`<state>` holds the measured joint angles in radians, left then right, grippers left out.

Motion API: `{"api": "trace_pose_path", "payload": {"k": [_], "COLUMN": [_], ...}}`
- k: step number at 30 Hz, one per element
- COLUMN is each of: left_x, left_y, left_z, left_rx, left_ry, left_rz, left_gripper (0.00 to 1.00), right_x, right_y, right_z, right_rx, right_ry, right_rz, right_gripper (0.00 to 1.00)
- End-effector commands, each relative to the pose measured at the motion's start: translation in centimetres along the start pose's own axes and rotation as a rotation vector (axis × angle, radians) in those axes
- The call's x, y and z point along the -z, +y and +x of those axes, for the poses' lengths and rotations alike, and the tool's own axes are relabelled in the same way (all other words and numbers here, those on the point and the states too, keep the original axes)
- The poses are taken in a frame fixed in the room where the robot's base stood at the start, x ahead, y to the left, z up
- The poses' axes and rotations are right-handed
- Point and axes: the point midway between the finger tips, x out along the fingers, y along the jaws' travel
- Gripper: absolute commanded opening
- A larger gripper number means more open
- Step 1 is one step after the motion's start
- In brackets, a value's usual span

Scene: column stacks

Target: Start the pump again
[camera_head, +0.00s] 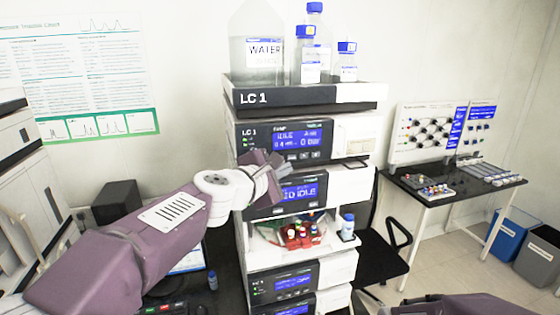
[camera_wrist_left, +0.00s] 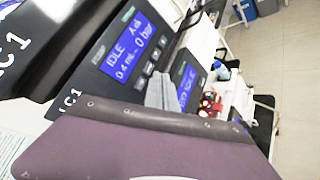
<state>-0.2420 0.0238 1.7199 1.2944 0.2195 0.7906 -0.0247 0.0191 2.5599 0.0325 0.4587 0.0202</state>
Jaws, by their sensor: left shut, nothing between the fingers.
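The pump module (camera_head: 285,140) is the upper unit of the LC 1 stack, just under the bottle tray. Its blue display reads IDLE and 0 bar; the display also shows in the left wrist view (camera_wrist_left: 133,48), with a flow that looks like 0.4. Small dark buttons (camera_wrist_left: 150,67) sit beside the display. My left gripper (camera_head: 277,178) is shut and empty, in front of the stack near the pump's lower edge. In the left wrist view its grey fingertips (camera_wrist_left: 160,92) are close to the buttons; I cannot tell whether they touch. My right gripper is out of view.
The bottle tray (camera_head: 300,96) holds a large water bottle (camera_head: 256,50) and several blue-capped bottles. A black chair (camera_head: 385,245) and side table (camera_head: 450,190) stand at right.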

Motion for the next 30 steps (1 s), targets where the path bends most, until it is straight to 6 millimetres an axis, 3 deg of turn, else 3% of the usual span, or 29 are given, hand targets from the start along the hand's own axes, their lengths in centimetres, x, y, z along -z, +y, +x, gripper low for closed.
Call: {"api": "trace_pose_path", "payload": {"k": [8, 30], "left_x": [1.00, 1.01], "left_y": [1.00, 1.02], "left_z": [1.34, 1.39], "left_rx": [0.000, 0.000], "left_ry": [0.000, -0.001], "left_rz": [0.000, 0.000], "left_gripper": [0.00, 0.00], "right_x": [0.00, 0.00], "right_y": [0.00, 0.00], "right_z": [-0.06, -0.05], "right_rx": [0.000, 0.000], "right_ry": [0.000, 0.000], "right_rz": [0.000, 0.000], "right_gripper": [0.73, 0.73]}}
